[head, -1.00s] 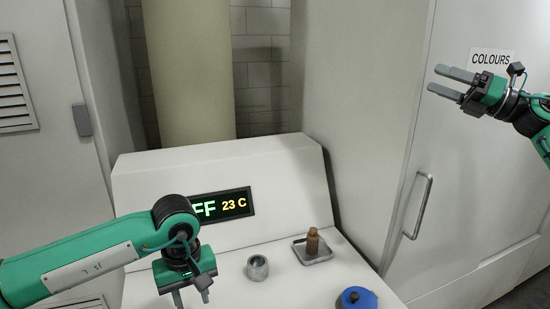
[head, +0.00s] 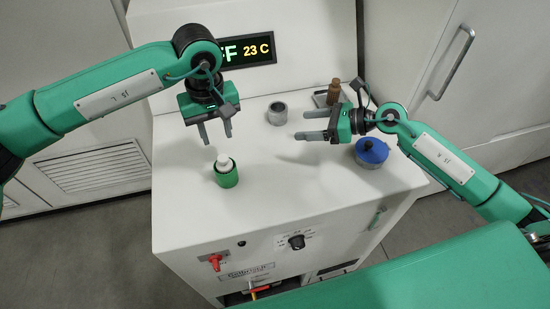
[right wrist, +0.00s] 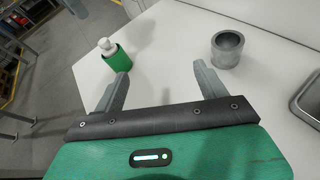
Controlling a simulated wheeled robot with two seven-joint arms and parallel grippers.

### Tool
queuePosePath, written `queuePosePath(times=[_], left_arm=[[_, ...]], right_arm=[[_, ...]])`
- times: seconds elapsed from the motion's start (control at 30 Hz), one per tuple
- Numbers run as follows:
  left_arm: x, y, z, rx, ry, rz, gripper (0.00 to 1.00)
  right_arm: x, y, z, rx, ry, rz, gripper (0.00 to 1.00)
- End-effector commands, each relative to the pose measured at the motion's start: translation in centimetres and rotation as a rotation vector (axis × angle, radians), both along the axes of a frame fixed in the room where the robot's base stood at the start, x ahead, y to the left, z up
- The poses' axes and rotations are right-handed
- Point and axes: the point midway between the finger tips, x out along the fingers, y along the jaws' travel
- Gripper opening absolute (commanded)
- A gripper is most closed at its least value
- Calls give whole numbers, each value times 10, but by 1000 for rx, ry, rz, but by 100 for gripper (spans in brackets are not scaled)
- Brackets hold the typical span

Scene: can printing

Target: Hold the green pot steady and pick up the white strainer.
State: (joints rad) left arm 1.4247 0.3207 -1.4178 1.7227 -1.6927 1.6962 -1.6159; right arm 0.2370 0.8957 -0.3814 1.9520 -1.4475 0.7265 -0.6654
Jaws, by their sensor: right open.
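The green pot (head: 227,177) stands upright near the front left of the white worktop. The white strainer (head: 223,160) sits in its top and sticks up above the rim. Both also show in the right wrist view, the pot (right wrist: 119,60) and the strainer (right wrist: 106,45). My left gripper (head: 217,137) is open and points down, a little above and behind the pot, apart from it. My right gripper (head: 300,125) is open and empty over the worktop, right of the pot, its fingers pointing left. Its fingers also show in the right wrist view (right wrist: 162,85).
A grey metal cup (head: 277,114) stands behind, between the grippers. A brown bottle (head: 334,92) stands on a small tray (head: 319,99) at the back right. A blue-lidded container (head: 371,155) is near my right arm. A red tap (head: 215,261) is on the front panel.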

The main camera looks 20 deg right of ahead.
Motion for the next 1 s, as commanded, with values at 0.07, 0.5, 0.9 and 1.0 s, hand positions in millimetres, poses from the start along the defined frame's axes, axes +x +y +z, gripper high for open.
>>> queuePosePath(times=[0.07, 0.5, 0.9, 1.0], left_arm=[[0, 0, 0, 0, 0, 0, 36], [0, 0, 0, 0, 0, 0, 36], [0, 0, 0, 0, 0, 0, 36], [0, 0, 0, 0, 0, 0, 36]], right_arm=[[-18, 35, -18, -25, -24, 65, 74], [-63, 115, -53, -90, -112, 221, 74], [-42, 170, -76, -87, -110, 219, 74], [-36, 186, -83, -88, -111, 221, 74]])
